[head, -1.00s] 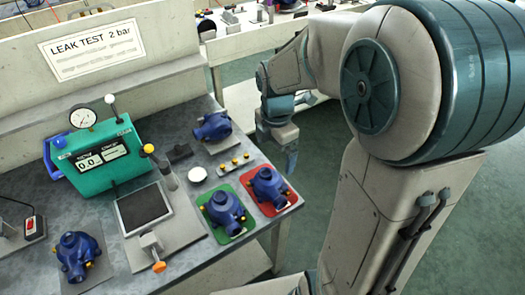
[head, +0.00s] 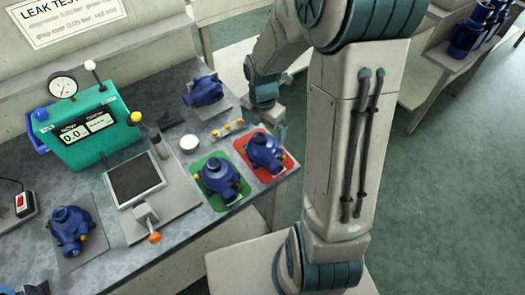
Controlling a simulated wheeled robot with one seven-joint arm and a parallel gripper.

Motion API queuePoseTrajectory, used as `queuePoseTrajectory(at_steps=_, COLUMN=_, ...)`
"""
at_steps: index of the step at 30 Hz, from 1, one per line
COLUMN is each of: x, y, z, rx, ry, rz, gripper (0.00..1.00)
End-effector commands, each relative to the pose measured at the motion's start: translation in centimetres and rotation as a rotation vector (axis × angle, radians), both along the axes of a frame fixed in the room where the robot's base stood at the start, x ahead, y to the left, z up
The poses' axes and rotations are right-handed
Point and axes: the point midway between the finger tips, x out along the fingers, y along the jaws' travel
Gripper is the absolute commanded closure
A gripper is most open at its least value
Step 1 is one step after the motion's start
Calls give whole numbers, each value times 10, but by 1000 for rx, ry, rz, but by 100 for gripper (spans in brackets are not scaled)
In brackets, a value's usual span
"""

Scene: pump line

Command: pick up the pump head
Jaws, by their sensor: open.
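Several blue pump heads are on the grey bench; I cannot tell which one the task means. One (head: 217,178) sits on a green mat (head: 238,199). One (head: 265,151) sits on a red mat (head: 281,172). Another (head: 203,91) lies at the back on a grey plate, and one more (head: 70,228) stands at the left on a dark mat. My gripper (head: 281,133) points down just beyond the bench's right edge, beside the red mat and apart from its pump head. It is open and empty; its fingers look small and are partly unclear.
A green leak tester (head: 88,137) with a gauge stands at the left. A fixture with a dark square plate (head: 134,174) and an orange-tipped clamp is mid-bench. A white round cap (head: 190,143) and small brass fittings (head: 228,128) lie near the mats. More blue pumps (head: 470,34) stand on a bench at far right.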

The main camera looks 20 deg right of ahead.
Motion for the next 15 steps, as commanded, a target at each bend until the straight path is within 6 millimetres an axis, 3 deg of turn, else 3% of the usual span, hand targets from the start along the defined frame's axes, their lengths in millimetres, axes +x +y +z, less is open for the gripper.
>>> queuePoseTrajectory(at_steps=6, x=-6, y=2, z=-35, rx=2, ry=5, rz=0, gripper=0)
queuePoseTrajectory(at_steps=15, x=-5, y=1, z=-43, rx=0, ry=1, rz=0, gripper=0)
